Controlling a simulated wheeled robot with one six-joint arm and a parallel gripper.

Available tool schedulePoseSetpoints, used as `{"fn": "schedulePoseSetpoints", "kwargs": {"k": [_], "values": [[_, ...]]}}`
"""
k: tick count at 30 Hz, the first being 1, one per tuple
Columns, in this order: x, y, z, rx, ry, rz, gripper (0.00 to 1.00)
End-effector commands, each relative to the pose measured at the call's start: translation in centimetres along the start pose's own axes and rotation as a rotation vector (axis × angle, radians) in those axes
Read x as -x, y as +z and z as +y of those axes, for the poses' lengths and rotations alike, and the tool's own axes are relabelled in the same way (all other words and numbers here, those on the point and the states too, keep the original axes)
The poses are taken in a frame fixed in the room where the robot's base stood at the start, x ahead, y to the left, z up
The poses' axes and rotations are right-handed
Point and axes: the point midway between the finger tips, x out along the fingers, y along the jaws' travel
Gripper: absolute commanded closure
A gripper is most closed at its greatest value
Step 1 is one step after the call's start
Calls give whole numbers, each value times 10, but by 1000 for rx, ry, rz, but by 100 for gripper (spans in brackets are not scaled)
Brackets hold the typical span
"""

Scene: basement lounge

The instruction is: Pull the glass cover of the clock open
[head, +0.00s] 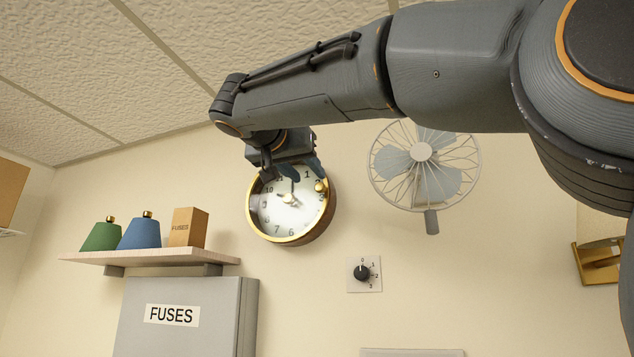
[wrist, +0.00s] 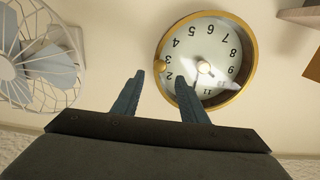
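The round wall clock (head: 287,228) has a gold rim and a white face under a glass cover with a bright glare. A small gold knob (head: 321,187) sits at the right of its rim in the head view. The clock (wrist: 207,60) appears upside down in the wrist view, with the knob (wrist: 160,66) at its left edge. The cover looks closed. My gripper (head: 302,174) is in front of the clock's upper part. In the wrist view my gripper (wrist: 160,83) is open and empty, its blue fingers either side of the knob's line; the distance to it is unclear.
A caged wall fan (head: 421,165) hangs right of the clock. A shelf (head: 150,256) at the left holds green and blue shades and a box. Below are a grey fuse cabinet (head: 180,318) and a dial switch (head: 363,273). Bare wall lies between.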

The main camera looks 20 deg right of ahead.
Motion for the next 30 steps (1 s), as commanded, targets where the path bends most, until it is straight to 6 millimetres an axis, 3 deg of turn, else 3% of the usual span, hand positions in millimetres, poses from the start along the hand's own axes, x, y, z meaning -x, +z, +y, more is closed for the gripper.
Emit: {"fn": "schedulePoseSetpoints", "kwargs": {"k": [15, 28, 30], "values": [[-66, -3, 1, 0, 2, 1, 61], [-76, -1, 1, -1, 0, 1, 61], [-76, -1, 1, -1, 0, 1, 72]]}}
